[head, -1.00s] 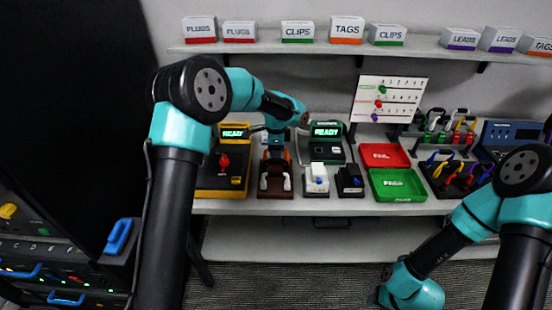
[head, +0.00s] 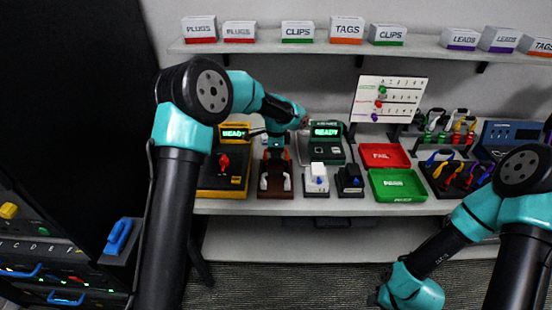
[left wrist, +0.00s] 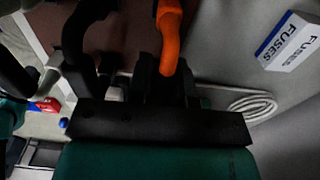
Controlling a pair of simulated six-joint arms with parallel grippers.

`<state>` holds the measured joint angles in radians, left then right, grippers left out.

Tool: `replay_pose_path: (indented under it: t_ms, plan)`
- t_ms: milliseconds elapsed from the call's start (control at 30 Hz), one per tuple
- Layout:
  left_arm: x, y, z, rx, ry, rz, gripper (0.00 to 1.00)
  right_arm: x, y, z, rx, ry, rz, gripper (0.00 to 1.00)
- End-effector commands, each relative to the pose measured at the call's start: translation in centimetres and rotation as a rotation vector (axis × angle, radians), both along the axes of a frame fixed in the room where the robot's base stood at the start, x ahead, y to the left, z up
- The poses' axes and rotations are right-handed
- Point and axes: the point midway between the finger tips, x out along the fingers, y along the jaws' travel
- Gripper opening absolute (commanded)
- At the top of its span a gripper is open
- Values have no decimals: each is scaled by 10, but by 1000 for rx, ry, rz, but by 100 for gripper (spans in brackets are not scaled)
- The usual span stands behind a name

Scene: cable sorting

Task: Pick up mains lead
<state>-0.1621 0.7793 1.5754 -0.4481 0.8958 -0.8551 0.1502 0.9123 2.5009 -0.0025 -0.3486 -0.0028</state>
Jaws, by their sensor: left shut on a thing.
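My left gripper (head: 277,152) is above the brown stand (head: 276,193) on the shelf, partly hidden by its wrist. In the left wrist view, the gripper (left wrist: 160,88) has its dark jaws closed around a lead. A white cable (left wrist: 205,87) runs from beside the jaws to a white coil (left wrist: 250,103) on the right; I take this as the mains lead. The exact grip point is hidden. An orange curved piece (left wrist: 170,40) and a black curved piece (left wrist: 80,40) stand by the jaws. My right gripper is out of view; only its arm shows.
A yellow-framed tester (head: 221,185) is left of the stand. A green tester (head: 325,150), red tray (head: 385,155) and green tray (head: 397,185) are right. Labelled boxes line the upper shelf (head: 290,47). A fuses box (left wrist: 290,42) shows in the left wrist view.

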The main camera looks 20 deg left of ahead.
Motion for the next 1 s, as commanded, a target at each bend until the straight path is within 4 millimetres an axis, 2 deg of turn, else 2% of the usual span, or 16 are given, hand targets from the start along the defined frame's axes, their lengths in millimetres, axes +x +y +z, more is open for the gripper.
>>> replay_pose_path:
  t_ms: [33, 133, 567, 767, 1000]
  plan:
    - [0, 0, 0, 0, 0, 0, 9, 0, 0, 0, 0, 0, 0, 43]
    - [0, 0, 0, 0, 0, 0, 0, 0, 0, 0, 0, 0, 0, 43]
    - [1, 0, 7, 0, -2, 0, 0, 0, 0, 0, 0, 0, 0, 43]
    - [1, 0, 32, -1, -4, 1, 0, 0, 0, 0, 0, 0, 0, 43]
    - [1, 0, 76, 0, -4, 0, 0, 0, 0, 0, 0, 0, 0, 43]
